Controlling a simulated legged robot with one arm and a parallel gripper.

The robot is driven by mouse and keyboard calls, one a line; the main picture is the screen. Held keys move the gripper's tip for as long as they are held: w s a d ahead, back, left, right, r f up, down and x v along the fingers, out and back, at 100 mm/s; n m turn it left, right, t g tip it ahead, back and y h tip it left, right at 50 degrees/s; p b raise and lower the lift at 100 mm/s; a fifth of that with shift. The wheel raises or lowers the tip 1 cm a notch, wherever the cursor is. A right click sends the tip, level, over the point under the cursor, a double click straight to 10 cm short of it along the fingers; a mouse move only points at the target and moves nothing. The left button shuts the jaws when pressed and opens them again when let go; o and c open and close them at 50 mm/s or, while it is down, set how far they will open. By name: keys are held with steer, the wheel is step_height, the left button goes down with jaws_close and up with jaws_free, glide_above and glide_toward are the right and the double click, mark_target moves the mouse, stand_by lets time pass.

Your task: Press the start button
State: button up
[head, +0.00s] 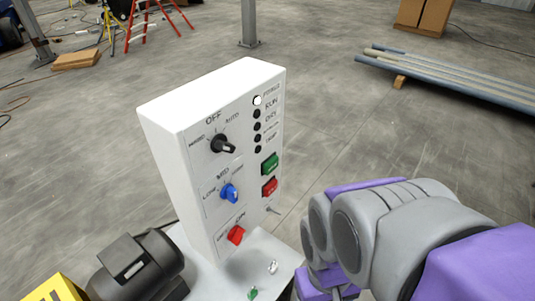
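A white control box (214,150) stands upright in the middle of the head view, its panel facing right and toward me. A green button (270,164) sits on the right side of the panel, directly above a red button (269,187). The lettering on both buttons is too small to read. My arm, grey and purple, fills the lower right, apart from the panel in the picture. I cannot make out gripper fingers. Nothing covers the green button.
The panel also has a black knob (222,144), a blue knob (229,193), a red knob (236,235) and a column of indicator lamps, the top one white (257,100). A dark motor (136,267) stands at lower left. Pipes (440,75) lie on the floor behind.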

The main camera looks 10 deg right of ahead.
jaws_close()
stand_by(0.6)
stand_by(1.0)
